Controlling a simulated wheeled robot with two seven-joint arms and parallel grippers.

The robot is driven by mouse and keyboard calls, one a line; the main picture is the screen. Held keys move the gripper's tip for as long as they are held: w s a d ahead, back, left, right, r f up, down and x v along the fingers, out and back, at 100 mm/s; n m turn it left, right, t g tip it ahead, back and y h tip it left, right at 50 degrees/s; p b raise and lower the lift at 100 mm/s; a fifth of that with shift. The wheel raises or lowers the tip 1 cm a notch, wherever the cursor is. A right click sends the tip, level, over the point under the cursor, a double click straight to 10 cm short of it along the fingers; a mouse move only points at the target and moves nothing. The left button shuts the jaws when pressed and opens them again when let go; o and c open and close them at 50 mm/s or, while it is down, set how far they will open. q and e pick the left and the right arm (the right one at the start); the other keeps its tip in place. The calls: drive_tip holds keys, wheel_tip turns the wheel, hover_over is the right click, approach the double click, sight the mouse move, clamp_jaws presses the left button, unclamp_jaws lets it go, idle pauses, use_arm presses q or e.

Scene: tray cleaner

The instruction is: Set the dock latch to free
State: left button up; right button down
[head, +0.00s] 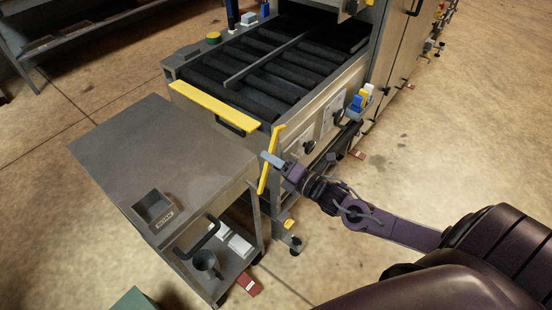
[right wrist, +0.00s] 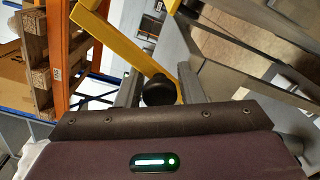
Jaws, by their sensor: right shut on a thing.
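The dock latch shows as a yellow lever (head: 277,140) on the front corner of the machine, between machine and cart. It stands steeply tilted in the head view. In the right wrist view the yellow lever (right wrist: 132,50) runs down to a black round knob (right wrist: 158,90). My right gripper (head: 270,159) is at the lever, reaching in from the right. In the right wrist view its two fingers (right wrist: 160,88) are on either side of the knob, shut on it. The fingers hide the knob in the head view. My left gripper is not in view.
A grey cart (head: 130,145) stands left of the lever, close to the machine's roller bed (head: 255,75). A yellow bar (head: 215,106) crosses the bed's front edge. Open floor lies right.

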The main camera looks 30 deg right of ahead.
drive_tip(key=shift+a+r, duration=0.35)
drive_tip(key=c, duration=1.2)
unclamp_jaws()
drive_tip(key=shift+c, duration=0.2)
drive_tip(key=shift+o, duration=0.5)
drive_tip(key=shift+s+a+f, duration=0.1)
drive_tip(key=shift+s, duration=0.05)
drive_tip(key=shift+f, duration=0.1)
drive_tip(key=v, duration=0.7)
drive_tip(key=shift+s+d, duration=0.2)
drive_tip(key=shift+s, duration=0.15)
